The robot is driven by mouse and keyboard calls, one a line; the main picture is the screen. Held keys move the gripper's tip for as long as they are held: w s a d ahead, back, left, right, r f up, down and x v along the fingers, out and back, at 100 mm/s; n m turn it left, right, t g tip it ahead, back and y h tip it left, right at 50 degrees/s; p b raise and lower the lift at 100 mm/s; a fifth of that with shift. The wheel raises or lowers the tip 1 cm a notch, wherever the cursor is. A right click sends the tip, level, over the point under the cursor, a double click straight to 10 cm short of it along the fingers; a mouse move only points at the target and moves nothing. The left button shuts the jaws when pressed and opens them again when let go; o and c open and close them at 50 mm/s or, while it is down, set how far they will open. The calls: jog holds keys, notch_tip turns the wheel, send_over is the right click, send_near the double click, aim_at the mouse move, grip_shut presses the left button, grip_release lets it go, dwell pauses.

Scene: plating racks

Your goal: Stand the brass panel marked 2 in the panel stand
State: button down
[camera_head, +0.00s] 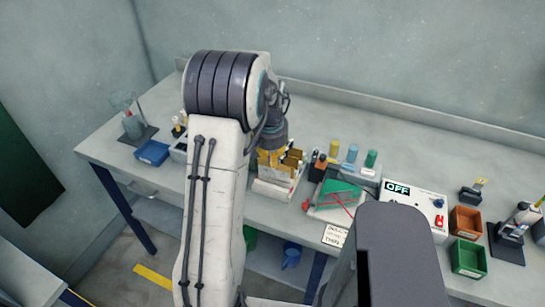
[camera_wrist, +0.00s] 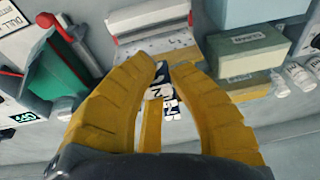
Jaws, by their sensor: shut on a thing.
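My gripper (camera_wrist: 163,75) has yellow ribbed fingers, closed around a narrow piece with a white tag (camera_wrist: 157,92). The tag's dark mark looks like a turned 2, so I take this as the brass panel marked 2. Most of the panel is hidden by the fingers or seen edge-on. In the head view my gripper (camera_head: 266,160) points down at a white rack (camera_head: 272,191) holding brass-coloured panels (camera_head: 293,160). I cannot tell whether the held panel is clear of its slot. I cannot identify the panel stand with certainty.
Coloured bottles (camera_head: 352,153) stand right of the rack. A control box reading OFF (camera_head: 412,207), an orange bin (camera_head: 466,221) and a green bin (camera_head: 468,258) are further right. A blue tray (camera_head: 152,153) lies left.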

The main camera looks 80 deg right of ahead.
jog(key=shift+f+b, duration=2)
jog(key=c, duration=1.2)
grip_release()
jog(key=r, duration=0.4)
jog(key=a+r, duration=0.1)
jog(key=r, duration=0.2)
jog(key=a+r, duration=0.1)
jog(key=r, duration=0.3)
jog(key=shift+a+r, duration=0.15)
jog(key=shift+r, duration=0.2)
